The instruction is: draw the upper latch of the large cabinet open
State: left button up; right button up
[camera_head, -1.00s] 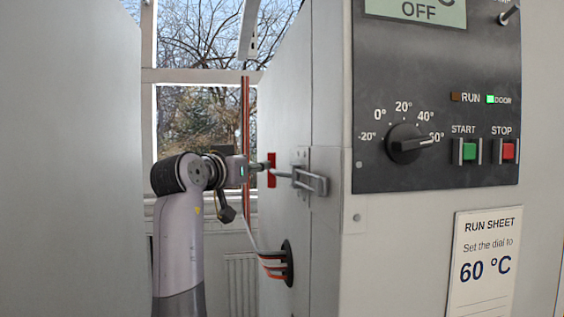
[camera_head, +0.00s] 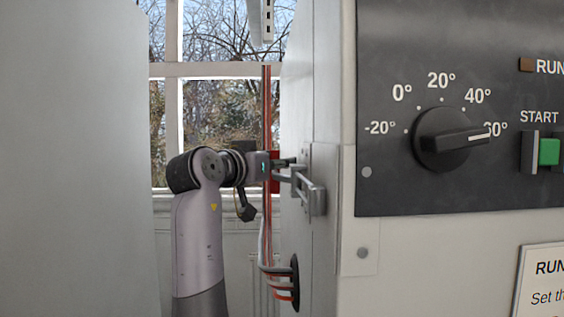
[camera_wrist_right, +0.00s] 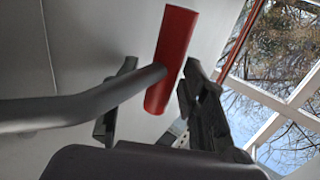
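The large cabinet (camera_head: 320,100) stands on the right, with a metal latch (camera_head: 313,192) on its narrow left face. The latch has a grey bar (camera_wrist_right: 85,104) ending in a red grip (camera_wrist_right: 172,62); the grip also shows in the head view (camera_head: 275,157), partly covered by my gripper. My right gripper (camera_head: 283,163) is at the red grip. In the right wrist view my two fingers (camera_wrist_right: 158,105) are apart, one on each side of the grip's lower end; contact cannot be told. The bar passes in front of the left finger. My left gripper is out of view.
A tall pale panel (camera_head: 75,160) closes off the left, leaving a narrow gap. Red and white cables (camera_head: 266,220) hang close beside my gripper and run into a round port (camera_head: 295,282). A dial (camera_head: 444,139) and buttons are on the cabinet's front.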

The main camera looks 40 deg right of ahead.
jog(key=shift+s+a+r, duration=0.1)
jog(key=shift+a, duration=0.3)
jog(key=shift+c, duration=0.6)
jog(key=shift+d, duration=0.25)
jog(key=c, duration=0.4)
grip_shut()
